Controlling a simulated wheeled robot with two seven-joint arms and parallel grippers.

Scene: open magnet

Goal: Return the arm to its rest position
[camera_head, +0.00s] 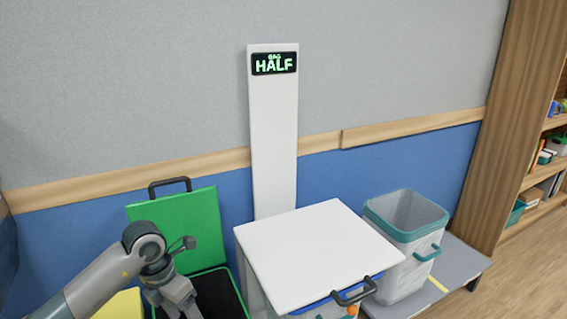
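My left arm comes in from the lower left. Its gripper (182,304) points down at the bottom edge, in front of the open green case. Its fingertips are cut off or too small to judge, so I cannot tell whether it is open or shut. My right gripper does not show.
A green case (205,238) stands with its lid up beside my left arm. A white-topped box (315,250) with a dark handle is in the middle. A grey bin (405,225) with a teal rim stands right. A white post carries a sign (274,63) reading "HALF". Shelves (545,170) stand far right.

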